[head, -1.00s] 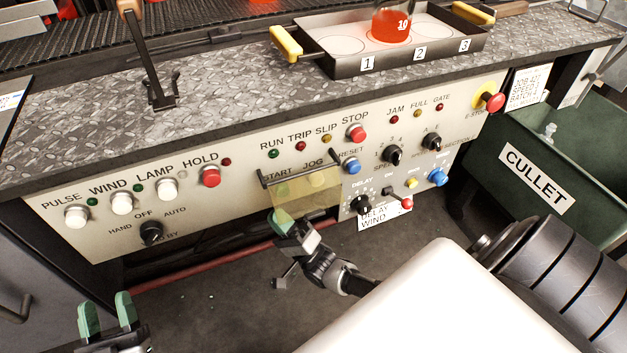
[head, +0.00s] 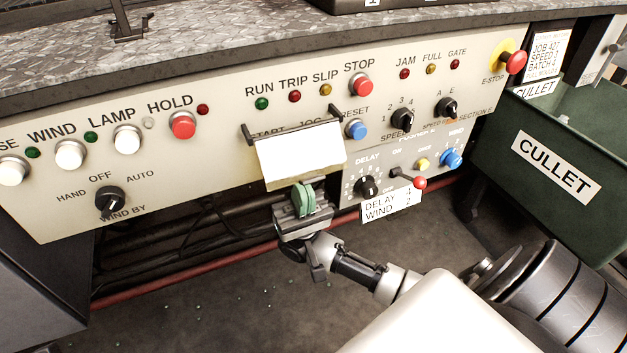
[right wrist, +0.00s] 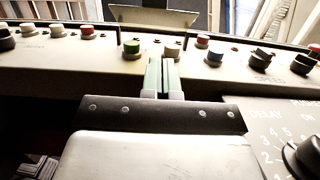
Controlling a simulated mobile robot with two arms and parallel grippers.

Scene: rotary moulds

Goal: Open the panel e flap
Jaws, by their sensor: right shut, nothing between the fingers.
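The flap (head: 300,155) hangs from a dark hinge bar under the RUN and TRIP lamps. It looks pale and glary in the head view and hides the START and JOG buttons there. In the right wrist view the flap (right wrist: 153,17) stands out from the panel, with a green button (right wrist: 131,48) and a yellowish button (right wrist: 172,49) uncovered beneath it. My right gripper (head: 304,199), with green fingers, is shut and empty just below the flap's lower edge. Its fingers (right wrist: 163,72) point at the buttons; whether they touch the flap I cannot tell. My left gripper is out of view.
The panel carries several knobs and lamps. A small box (head: 400,160) with a DELAY knob (head: 366,187) and red-tipped lever (head: 419,183) is right of my gripper. The green CULLET bin (head: 590,130) stands at right. Floor below is open.

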